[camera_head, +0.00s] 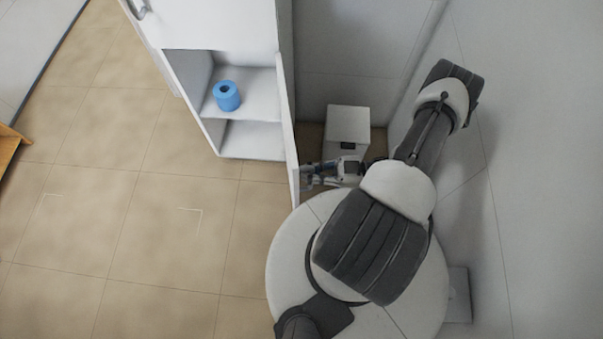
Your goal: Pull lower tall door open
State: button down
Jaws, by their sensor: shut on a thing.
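The lower tall door (288,125) of the white cabinet (221,22) stands open. It is seen nearly edge-on, swung out at the right side of the lower compartment. My gripper (306,176) is at the door's outer edge, near its lower front end in the picture, and is shut on the door or its handle. The handle itself is hidden or too small to make out. Inside the open compartment are a shelf (255,103) and a blue roll (227,96) standing on it.
A white bin-like box (348,127) stands behind my gripper, near the wall. A white wall (530,150) runs close along the right side of my arm. The tiled floor (120,210) to the left is clear. A brown wooden piece (10,145) shows at the left edge.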

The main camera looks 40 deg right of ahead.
jog(key=shift+s+a+f, duration=0.15)
jog(key=c, duration=1.9)
grip_release()
jog(key=v, duration=1.2)
